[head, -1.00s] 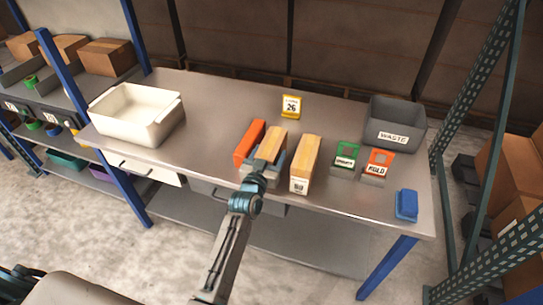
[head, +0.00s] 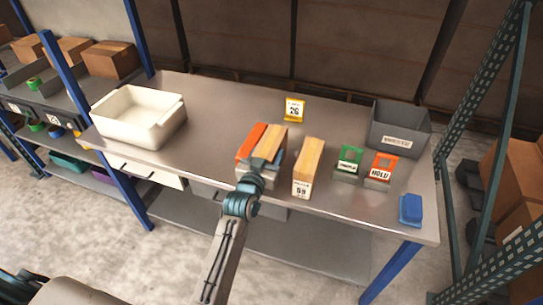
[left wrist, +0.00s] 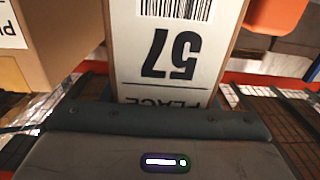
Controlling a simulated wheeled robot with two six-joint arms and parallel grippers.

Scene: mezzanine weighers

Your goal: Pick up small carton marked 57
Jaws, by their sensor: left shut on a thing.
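The small carton marked 57 (left wrist: 180,50) fills the upper middle of the left wrist view, its white label and barcode upside down. In the head view it is the tan carton (head: 271,141) near the front of the steel bench. My left gripper (head: 261,163) is shut on it, with jaws at its two sides. The carton appears slightly above the bench; its underside is hidden. My right gripper is not in view.
An orange block (head: 248,142) stands close on the left, a similar carton (head: 309,165) on the right. Green (head: 348,164) and orange HOLD (head: 380,171) holders, a blue block (head: 411,210), a grey bin (head: 401,137) and a white tub (head: 124,126) share the bench (head: 222,105).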

